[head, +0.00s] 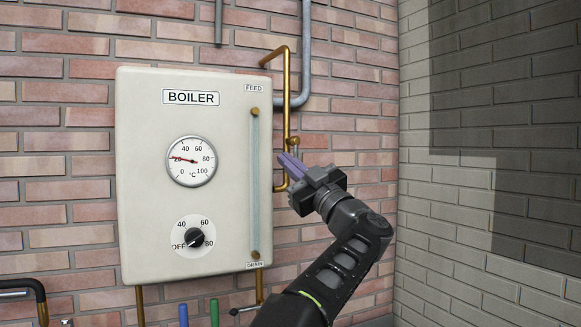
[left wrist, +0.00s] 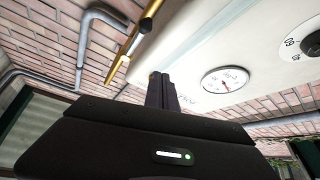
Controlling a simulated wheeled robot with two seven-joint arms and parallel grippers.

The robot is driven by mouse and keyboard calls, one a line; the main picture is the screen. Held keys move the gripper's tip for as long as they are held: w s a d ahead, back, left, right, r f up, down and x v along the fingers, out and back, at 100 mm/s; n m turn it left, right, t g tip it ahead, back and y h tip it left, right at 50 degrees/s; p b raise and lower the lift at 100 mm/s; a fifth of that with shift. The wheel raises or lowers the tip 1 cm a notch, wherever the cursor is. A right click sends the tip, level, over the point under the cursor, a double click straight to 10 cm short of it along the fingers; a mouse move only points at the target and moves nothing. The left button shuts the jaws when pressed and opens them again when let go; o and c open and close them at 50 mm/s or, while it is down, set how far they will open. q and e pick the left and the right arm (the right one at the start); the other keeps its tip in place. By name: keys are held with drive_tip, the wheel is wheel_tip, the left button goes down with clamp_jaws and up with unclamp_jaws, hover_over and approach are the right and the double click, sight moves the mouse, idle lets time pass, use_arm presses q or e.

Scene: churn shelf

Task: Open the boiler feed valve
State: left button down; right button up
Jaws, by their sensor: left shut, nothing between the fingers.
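The boiler (head: 150,235) is a cream box on the brick wall, with a FEED label at its top right. A brass feed pipe (head: 287,90) runs down beside its right edge. A brass valve fitting (head: 293,141) sits on this pipe; its handle position is unclear. My left gripper (head: 284,157) is shut and empty, its fingertips at or just in front of the pipe below the fitting; contact cannot be told. The left wrist view shows my fingers (left wrist: 160,90), the boiler face and the brass pipe (left wrist: 128,48) with a dark handle-like part (left wrist: 148,24). My right gripper is not in view.
The boiler carries a temperature gauge (head: 191,161) near 20, a knob (head: 195,237) and a sight tube (head: 255,180). A drain lever (head: 240,311) is below. Grey pipes (head: 306,60) run behind the brass pipe. A grey block wall (head: 470,200) stands at the right.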

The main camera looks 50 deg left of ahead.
use_arm(q)
drive_tip(key=w+d+b, duration=0.1)
drive_tip(key=w+d, duration=0.2)
drive_tip(key=d, duration=0.4)
drive_tip(key=shift+f, duration=0.35)
drive_tip(key=shift+s, duration=0.1)
